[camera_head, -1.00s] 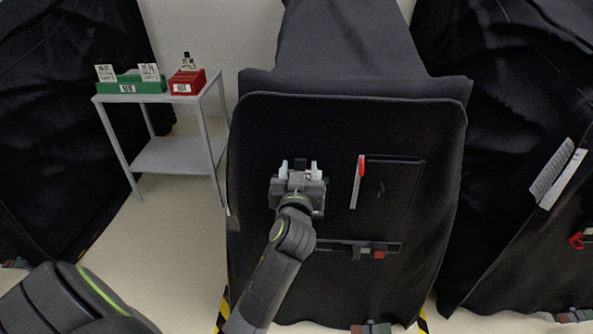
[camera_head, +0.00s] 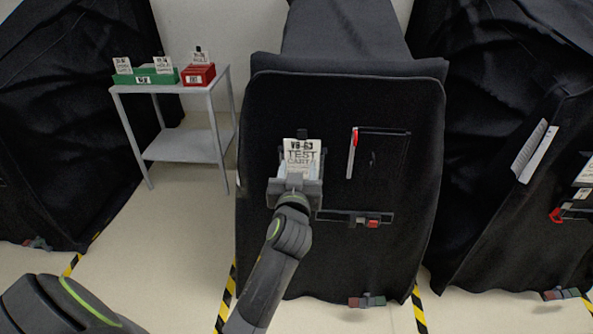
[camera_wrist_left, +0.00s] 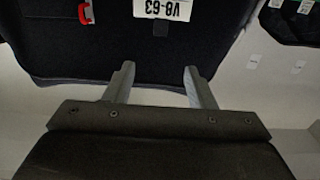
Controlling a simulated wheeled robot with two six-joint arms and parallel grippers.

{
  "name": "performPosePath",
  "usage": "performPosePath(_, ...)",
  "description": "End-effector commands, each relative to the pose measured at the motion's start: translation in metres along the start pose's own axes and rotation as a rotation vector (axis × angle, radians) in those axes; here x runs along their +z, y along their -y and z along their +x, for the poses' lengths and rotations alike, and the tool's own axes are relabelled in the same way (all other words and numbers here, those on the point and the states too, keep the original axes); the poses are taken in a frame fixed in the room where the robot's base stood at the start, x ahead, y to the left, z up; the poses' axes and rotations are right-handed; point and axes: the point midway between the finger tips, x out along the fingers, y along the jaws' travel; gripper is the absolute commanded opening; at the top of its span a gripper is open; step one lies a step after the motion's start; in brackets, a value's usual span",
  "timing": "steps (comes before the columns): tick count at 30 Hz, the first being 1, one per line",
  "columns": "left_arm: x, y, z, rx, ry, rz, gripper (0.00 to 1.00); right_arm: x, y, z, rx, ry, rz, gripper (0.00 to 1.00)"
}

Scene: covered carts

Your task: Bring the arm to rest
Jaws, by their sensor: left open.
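My left gripper (camera_head: 295,180) is in front of the middle covered cart (camera_head: 270,110) in the head view, just below a white card (camera_head: 302,152) reading "V8-63 TEST CART". The card is upright on the cart's black front, its lower edge hidden behind the gripper. In the left wrist view the fingers (camera_wrist_left: 159,78) are spread with nothing between them. The card (camera_wrist_left: 162,8) shows upside down at the top edge of that view, apart from the fingertips. My right gripper is not in view.
Right of the card are a red-ended strip (camera_head: 352,152) and a low rail with a red block (camera_head: 372,223). A grey side table (camera_head: 185,147) holds green (camera_head: 150,76) and red (camera_head: 198,75) card boxes. More black-covered carts stand at both sides.

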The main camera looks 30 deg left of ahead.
Motion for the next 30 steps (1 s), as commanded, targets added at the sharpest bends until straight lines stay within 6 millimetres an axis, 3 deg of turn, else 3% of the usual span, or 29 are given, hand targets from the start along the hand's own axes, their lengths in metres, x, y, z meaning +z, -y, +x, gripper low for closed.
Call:
performPosePath(10,0.002,0.000,0.000,0.001,0.004,0.002,0.50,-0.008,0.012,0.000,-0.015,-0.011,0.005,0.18)
performPosePath(14,0.033,-0.003,0.003,0.022,0.062,0.036,0.50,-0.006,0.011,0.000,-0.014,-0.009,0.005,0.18)
performPosePath(17,0.090,-0.006,0.004,0.060,0.164,0.094,0.50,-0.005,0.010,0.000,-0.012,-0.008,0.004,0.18)
performPosePath(23,0.240,0.003,-0.022,0.156,0.434,0.213,0.50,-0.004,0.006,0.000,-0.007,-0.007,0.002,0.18)
performPosePath(26,0.311,0.016,-0.051,0.195,0.567,0.253,0.50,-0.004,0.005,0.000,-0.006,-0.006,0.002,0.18)
performPosePath(30,0.401,0.043,-0.105,0.238,0.747,0.294,0.50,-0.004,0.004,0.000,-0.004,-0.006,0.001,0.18)
